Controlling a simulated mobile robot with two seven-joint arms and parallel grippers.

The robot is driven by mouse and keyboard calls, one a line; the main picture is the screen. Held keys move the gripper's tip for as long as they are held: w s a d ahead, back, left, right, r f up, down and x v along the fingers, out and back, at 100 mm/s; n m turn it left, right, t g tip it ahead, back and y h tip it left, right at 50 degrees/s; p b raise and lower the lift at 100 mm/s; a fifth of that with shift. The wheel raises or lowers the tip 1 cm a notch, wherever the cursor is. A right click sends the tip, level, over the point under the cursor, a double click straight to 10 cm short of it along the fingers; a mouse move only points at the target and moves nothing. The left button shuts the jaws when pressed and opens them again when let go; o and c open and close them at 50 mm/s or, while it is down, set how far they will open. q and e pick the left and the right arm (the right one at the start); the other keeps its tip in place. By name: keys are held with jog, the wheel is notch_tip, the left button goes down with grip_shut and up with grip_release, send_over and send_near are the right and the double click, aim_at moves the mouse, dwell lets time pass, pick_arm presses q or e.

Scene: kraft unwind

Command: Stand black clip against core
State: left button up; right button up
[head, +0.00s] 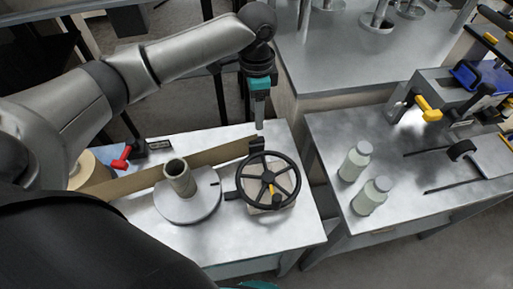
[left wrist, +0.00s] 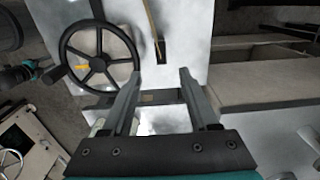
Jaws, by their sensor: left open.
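The core (head: 179,178) is a grey-brown tube standing upright on a round metal disc (head: 196,207) on the left table. A black clip (head: 256,144) stands at the right end of a long brown kraft strip (head: 222,152), apart from the core. In the left wrist view the clip (left wrist: 161,48) is a dark upright shape just beyond my fingertips. My left gripper (head: 260,127) hangs above and slightly right of the clip, fingers down, open and empty. Its parted fingers also show in the left wrist view (left wrist: 158,72). A teal-and-dark piece, apparently my right gripper (left wrist: 32,72), shows at left; its jaws are unclear.
A black handwheel (head: 268,181) stands right of the core, close below the clip. A red-handled clamp (head: 122,158) and a paper roll (head: 86,170) are at the left. Two bottles (head: 355,162) stand on the right table (head: 405,205). A gap separates the tables.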

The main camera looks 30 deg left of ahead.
aim_at(257, 139)
pick_arm(q)
notch_tip(257, 139, down, 14)
jog(key=shift+b, duration=1.1)
jog(key=shift+c, duration=0.3)
grip_shut()
jog(key=shift+w, duration=0.1)
